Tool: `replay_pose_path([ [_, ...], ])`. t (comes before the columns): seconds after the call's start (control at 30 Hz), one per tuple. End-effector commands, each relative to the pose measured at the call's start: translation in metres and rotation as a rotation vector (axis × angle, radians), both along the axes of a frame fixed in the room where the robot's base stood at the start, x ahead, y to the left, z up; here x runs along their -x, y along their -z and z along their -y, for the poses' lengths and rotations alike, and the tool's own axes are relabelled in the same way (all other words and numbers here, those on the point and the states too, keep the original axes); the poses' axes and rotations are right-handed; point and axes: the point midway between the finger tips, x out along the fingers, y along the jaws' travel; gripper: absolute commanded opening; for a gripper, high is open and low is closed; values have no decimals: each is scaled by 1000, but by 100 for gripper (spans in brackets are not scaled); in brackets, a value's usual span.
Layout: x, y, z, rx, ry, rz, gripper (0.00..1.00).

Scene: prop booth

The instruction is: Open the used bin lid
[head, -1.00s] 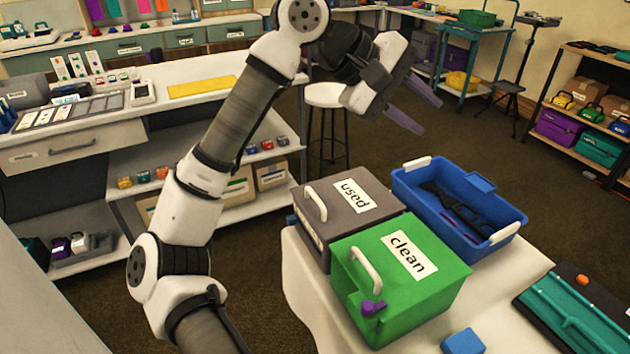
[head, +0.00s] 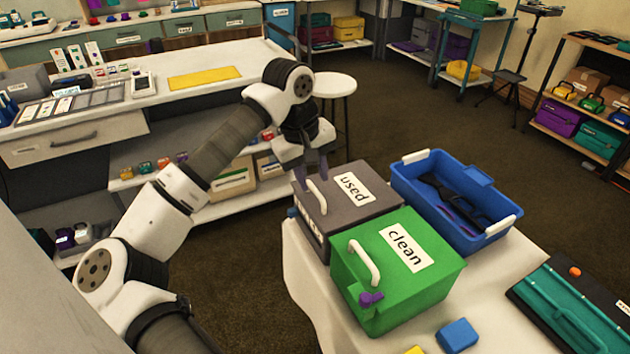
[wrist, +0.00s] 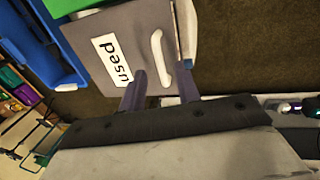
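The used bin (head: 316,236) is grey with a white "used" label on its lid (head: 375,207). The lid is shut, and its white handle (head: 317,196) stands near the left edge. My gripper (head: 312,172) is above that side of the lid, pointing down, with its purple fingers apart. In the wrist view the handle (wrist: 158,55) shows between the lines of the two fingers (wrist: 161,72). I cannot tell whether the fingertips reach down around it or touch it. The gripper holds nothing.
The green clean bin (head: 395,300) stands in front of the used bin, with its own white handle and a purple latch. A blue tray (head: 490,222) with dark items sits to the right. A blue block (head: 458,336) lies on the white table (head: 300,265).

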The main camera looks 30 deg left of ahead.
Motion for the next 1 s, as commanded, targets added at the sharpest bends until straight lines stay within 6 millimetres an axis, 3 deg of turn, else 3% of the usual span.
replay_pose_path([
  [0.2, -4, 25, 3, 1, 0, 1, 32],
  [0.57, -6, 31, 3, 1, 0, 2, 32],
  [0.83, -6, 31, 3, 1, 0, 2, 0],
  [1.0, -6, 31, 3, 1, 0, 2, 0],
])
